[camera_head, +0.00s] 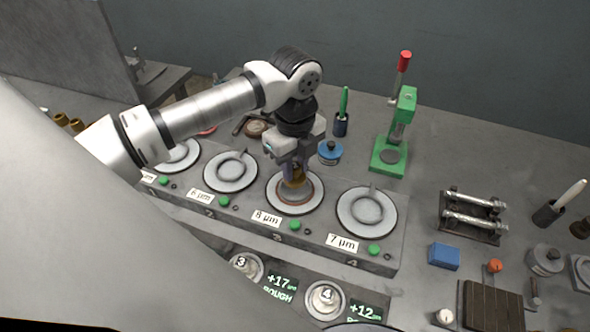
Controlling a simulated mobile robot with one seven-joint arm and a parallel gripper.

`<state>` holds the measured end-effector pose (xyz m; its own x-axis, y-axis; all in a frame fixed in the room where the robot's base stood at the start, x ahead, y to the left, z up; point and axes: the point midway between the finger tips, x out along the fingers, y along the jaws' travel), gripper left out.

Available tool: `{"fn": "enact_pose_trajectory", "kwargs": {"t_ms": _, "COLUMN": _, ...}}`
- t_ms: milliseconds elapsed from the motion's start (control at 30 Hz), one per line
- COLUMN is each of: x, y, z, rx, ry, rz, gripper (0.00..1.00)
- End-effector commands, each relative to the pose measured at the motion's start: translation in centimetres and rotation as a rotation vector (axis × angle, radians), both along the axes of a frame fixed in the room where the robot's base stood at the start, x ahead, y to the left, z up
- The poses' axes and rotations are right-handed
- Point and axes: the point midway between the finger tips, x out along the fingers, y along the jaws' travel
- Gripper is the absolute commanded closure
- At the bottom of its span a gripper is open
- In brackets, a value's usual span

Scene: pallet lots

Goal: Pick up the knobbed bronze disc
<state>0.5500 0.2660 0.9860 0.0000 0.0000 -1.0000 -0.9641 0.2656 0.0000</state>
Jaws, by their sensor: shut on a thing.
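The knobbed bronze disc (284,198) is at the third station from the left, over or on its round plate (309,206). Only part of the disc's bronze edge shows below my gripper. My gripper (294,178) points straight down from my arm and is shut on the disc's knob, which the fingers mostly hide. I cannot tell whether the disc is touching the plate or slightly raised.
The long grey station block carries more round plates, such as the one marked 7 µm (350,226) on the right. Behind stand a blue knobbed piece (330,152), a green press (389,156) and a brush cup (340,127). In front are numbered silver pieces (325,299) with green displays.

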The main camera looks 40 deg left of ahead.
Motion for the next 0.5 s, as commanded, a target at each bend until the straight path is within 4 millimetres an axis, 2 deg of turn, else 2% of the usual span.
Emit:
{"fn": "enact_pose_trajectory", "kwargs": {"t_ms": 33, "x": 0.0, "y": 0.1, "z": 2.0, "rx": 0.003, "ry": -0.002, "rz": 0.001, "gripper": 1.00}}
{"fn": "enact_pose_trajectory", "kwargs": {"t_ms": 300, "x": 0.0, "y": 0.1, "z": 10.0, "rx": 0.004, "ry": -0.001, "rz": 0.001, "gripper": 1.00}}
{"fn": "enact_pose_trajectory", "kwargs": {"t_ms": 500, "x": 0.0, "y": 0.0, "z": 14.1, "rx": 0.003, "ry": -0.002, "rz": 0.000, "gripper": 1.00}}
